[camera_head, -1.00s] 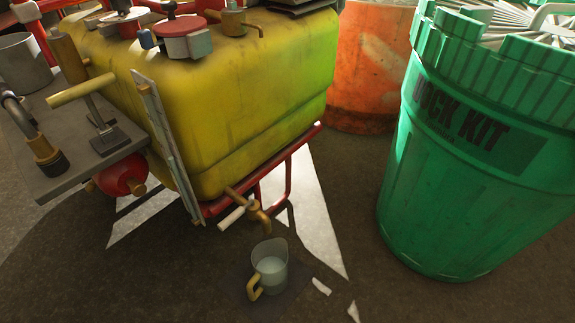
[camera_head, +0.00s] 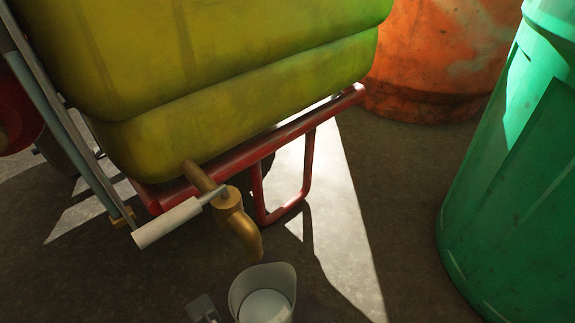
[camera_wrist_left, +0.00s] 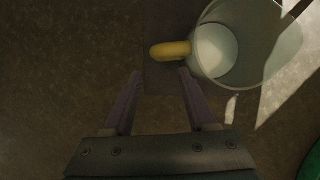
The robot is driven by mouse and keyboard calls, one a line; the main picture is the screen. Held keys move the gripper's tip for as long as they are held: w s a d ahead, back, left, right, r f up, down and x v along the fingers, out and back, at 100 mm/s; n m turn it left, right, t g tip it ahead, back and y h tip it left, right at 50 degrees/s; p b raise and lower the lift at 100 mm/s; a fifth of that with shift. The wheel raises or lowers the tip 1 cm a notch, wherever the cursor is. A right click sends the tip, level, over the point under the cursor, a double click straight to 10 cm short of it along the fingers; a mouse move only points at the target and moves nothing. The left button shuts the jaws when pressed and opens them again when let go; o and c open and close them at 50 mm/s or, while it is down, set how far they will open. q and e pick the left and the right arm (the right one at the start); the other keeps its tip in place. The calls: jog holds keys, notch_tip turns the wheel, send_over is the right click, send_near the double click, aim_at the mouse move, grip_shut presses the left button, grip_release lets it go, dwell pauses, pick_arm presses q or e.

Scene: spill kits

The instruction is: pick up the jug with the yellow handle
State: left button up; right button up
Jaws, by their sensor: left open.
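The clear jug (camera_head: 262,292) stands upright on the ground below the brass tap, at the bottom of the head view. Its inside bottom looks pale. In the wrist view the jug (camera_wrist_left: 262,45) is at the upper right, with its yellow handle (camera_wrist_left: 170,50) pointing left. My left gripper (camera_wrist_left: 159,74) is open and empty. Its fingertips are just short of the handle, which lies ahead of the gap, nearer the right finger. A small grey part, apparently of my left gripper (camera_head: 202,308), shows beside the jug in the head view. The handle is not visible there. My right gripper is not seen.
The brass tap (camera_head: 234,215) with a white lever (camera_head: 166,223) hangs close above the jug. Behind are the yellow tank (camera_head: 220,80) and its red frame (camera_head: 235,155). A green bin (camera_head: 515,190) stands right, an orange drum (camera_head: 440,55) behind. Ground between jug and bin is clear.

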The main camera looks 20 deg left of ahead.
pick_arm(q)
jog(key=b+x, duration=0.6)
jog(key=x, duration=0.1)
jog(key=shift+s+a+f, duration=0.1)
jog(key=shift+a+f, duration=0.1)
jog(key=shift+f, duration=0.05)
jog(key=shift+a+f, duration=0.15)
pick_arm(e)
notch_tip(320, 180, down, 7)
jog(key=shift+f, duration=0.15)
pick_arm(q)
jog(key=shift+c, duration=0.3)
grip_shut()
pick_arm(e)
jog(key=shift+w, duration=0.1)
